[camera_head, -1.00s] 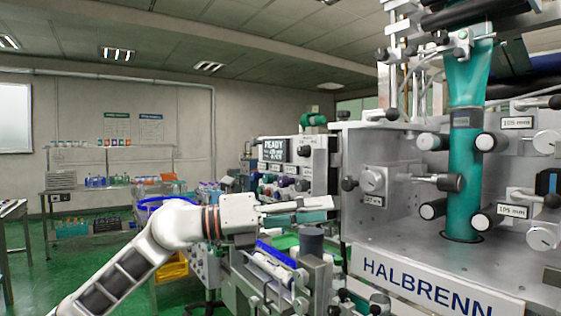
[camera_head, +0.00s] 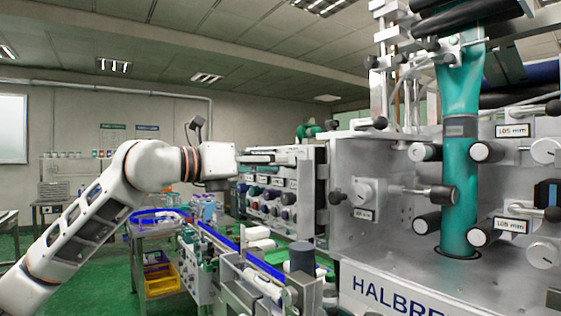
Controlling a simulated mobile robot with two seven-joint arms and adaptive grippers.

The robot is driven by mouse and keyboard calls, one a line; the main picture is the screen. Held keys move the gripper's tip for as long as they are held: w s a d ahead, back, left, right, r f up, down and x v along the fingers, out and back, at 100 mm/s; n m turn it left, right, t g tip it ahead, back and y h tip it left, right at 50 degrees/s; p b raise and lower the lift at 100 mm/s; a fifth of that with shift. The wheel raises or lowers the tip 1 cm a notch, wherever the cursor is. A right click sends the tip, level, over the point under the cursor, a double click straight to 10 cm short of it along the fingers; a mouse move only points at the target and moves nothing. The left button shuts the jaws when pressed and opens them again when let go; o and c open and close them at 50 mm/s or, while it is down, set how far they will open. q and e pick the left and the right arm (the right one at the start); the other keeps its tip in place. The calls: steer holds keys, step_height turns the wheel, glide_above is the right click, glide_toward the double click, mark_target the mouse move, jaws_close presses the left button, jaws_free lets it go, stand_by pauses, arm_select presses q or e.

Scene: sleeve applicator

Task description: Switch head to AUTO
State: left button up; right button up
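The control panel (camera_head: 268,205) stands left of the sleeve machine, with rows of coloured knobs and buttons (camera_head: 284,197). The sleeve applicator head (camera_head: 380,215) has a grey metal housing with black-tipped knobs and a teal sleeve (camera_head: 459,185) running down through it. My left gripper (camera_head: 300,155) reaches in from the left in front of the panel's upper part. It covers the display and the upper controls, so no AUTO label shows. Its fingers lie nearly in line with the view, and I cannot tell whether they are apart or touch the panel. My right gripper is out of view.
A conveyor with blue rails (camera_head: 262,262) and a dark cylinder (camera_head: 302,257) lies below the panel. A cart with a blue basket (camera_head: 158,216) and yellow bins (camera_head: 161,278) stands at the left. The green floor (camera_head: 95,285) shows open space there.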

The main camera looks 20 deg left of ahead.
arm_select(q)
steer(key=shift+x, duration=0.8)
jaws_close()
steer(key=shift+m, duration=0.3)
steer(key=m+p, duration=0.1)
steer(key=m, duration=0.2)
steer(key=shift+r, duration=0.1)
steer(key=shift+m+p, duration=0.35)
steer(key=shift+m, duration=2.35)
jaws_free()
